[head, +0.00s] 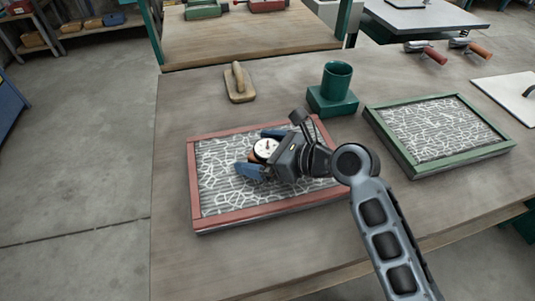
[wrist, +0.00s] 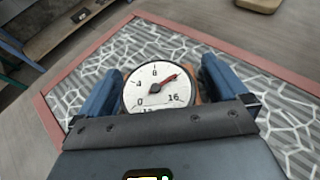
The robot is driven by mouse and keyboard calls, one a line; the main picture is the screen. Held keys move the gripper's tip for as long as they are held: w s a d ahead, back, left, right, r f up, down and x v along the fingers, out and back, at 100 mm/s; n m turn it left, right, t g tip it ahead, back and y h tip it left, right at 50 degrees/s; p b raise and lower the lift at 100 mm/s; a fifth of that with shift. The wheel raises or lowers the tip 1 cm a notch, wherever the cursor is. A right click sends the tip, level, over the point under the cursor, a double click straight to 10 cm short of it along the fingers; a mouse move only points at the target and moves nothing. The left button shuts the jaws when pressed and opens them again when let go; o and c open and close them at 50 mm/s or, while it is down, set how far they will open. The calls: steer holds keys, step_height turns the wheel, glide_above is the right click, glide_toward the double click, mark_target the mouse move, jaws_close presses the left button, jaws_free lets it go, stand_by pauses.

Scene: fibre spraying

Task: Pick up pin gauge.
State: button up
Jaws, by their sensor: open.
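The pin gauge shows a round white dial (head: 265,148) with dark numerals, over the panel with the red frame (head: 240,211). In the wrist view the dial (wrist: 157,90) faces the camera with a red-and-dark needle, and a brown-orange body shows at its edges. My gripper (head: 253,152) is open, with one blue finger on each side of the gauge. In the wrist view the fingers (wrist: 158,84) flank the dial. I cannot tell whether either finger touches it. The lower part of the gauge is hidden behind its dial and my gripper.
A green-framed panel (head: 438,163) lies to the right on the same table. A green cup on a block (head: 334,88) and a wooden float (head: 239,85) stand behind. Two handled tools (head: 433,54) lie at the back right. The table's left front is clear.

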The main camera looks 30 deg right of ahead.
steer(key=shift+r, duration=0.1)
steer(key=c, duration=1.3)
